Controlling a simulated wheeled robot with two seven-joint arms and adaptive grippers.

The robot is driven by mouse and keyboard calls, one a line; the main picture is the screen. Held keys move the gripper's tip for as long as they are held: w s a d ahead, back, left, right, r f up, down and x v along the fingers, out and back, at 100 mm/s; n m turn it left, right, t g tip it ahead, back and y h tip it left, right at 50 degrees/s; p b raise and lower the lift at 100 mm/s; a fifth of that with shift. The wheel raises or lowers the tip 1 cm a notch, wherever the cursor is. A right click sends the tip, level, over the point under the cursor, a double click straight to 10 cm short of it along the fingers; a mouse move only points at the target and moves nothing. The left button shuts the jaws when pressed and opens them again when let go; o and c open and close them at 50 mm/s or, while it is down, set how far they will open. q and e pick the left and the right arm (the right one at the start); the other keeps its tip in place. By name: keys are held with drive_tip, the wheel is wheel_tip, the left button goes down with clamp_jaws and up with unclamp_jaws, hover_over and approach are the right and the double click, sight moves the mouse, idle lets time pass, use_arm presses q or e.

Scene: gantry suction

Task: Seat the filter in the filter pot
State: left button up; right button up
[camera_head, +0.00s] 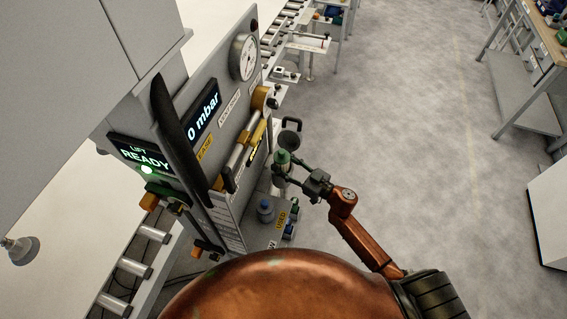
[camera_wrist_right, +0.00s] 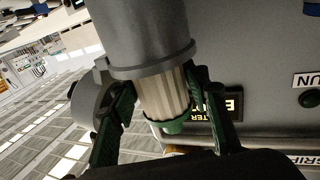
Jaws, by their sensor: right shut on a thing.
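My right gripper (camera_head: 284,168) is shut on the filter at the side of the panel. In the right wrist view the gripper (camera_wrist_right: 162,82) has a green finger on each side of the filter (camera_wrist_right: 165,92), a pale pleated cylinder with a green end cap (camera_wrist_right: 174,126). A large dark grey cylinder with a rim, which looks like the filter pot (camera_wrist_right: 140,38), is directly above. The filter's upper end is hidden at that rim; I cannot tell how deep it sits. My left gripper is not in view.
The grey panel (camera_head: 229,112) carries a gauge (camera_head: 244,57), a mbar display and a yellow-ended cylinder. A roller conveyor (camera_head: 133,267) runs at lower left.

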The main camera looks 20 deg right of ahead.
drive_tip(key=shift+f+b, duration=0.6)
drive_tip(key=shift+f, duration=0.35)
drive_tip(key=o, duration=1.5)
drive_tip(key=shift+s+d+f, duration=0.1)
drive_tip(key=shift+f, duration=0.05)
drive_tip(key=v, duration=1.1)
drive_tip(key=shift+s+r, duration=0.3)
drive_tip(key=shift+d, duration=0.15)
